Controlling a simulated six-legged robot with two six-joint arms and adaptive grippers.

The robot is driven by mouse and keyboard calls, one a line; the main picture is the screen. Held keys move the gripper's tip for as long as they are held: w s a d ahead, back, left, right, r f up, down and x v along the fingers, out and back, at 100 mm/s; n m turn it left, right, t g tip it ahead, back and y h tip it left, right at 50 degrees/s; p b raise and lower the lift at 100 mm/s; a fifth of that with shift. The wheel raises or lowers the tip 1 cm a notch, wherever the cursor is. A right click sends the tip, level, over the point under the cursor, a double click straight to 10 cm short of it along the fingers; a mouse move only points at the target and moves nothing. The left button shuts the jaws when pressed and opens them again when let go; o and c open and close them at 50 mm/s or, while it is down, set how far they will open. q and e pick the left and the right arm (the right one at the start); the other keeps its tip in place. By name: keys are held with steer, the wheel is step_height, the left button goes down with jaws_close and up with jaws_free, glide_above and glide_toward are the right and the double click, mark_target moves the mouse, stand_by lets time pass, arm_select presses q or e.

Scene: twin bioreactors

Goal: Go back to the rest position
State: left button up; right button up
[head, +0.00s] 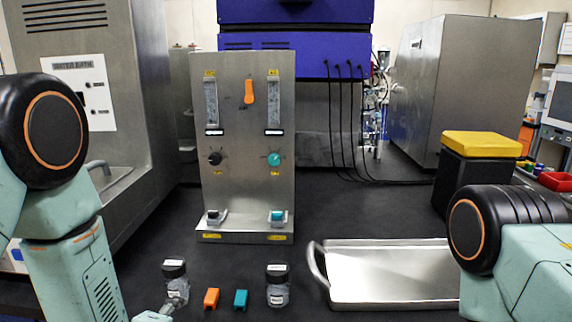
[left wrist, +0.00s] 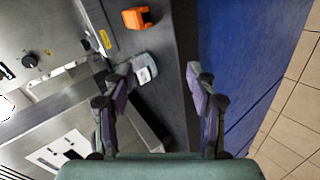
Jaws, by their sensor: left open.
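My left gripper (left wrist: 160,92) is open in the left wrist view, its two purple-grey fingers wide apart with nothing held between them. A small clear bottle with a dark, white-labelled cap (left wrist: 146,68) lies just beside the tip of the left-hand finger; I cannot tell if they touch. In the head view this bottle (head: 176,285) stands upright at the front, and part of my left gripper (head: 158,313) shows at its lower left. My right arm shows at the right of the head view, but its gripper is out of the picture.
An orange block (head: 211,299), a teal block (head: 240,300) and a second bottle (head: 278,288) stand to the right. Behind is a steel panel (head: 247,185) with knobs. A metal tray (head: 390,262) lies right. A water bath (head: 95,40) stands left. The dark bench between is clear.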

arm_select(q)
steer(key=s+f+m+g+b, duration=0.1)
steer(key=s+f+m+g, duration=0.2)
steer(key=s, duration=0.8)
steer(key=s+f+m+g+b, duration=0.2)
steer(key=s+f+m+g, duration=0.2)
steer(key=s+f+m, duration=0.3)
steer(key=s+f+m+g+b, duration=0.2)
steer(key=s+f+m+g, duration=0.2)
steer(key=s+f, duration=0.6)
steer(key=s+m, duration=0.1)
steer(key=s, duration=0.4)
steer(key=shift+a+f, duration=0.15)
steer(key=shift+f, duration=0.15)
steer(key=shift+c, duration=0.5)
steer(key=shift+w+a, duration=0.1)
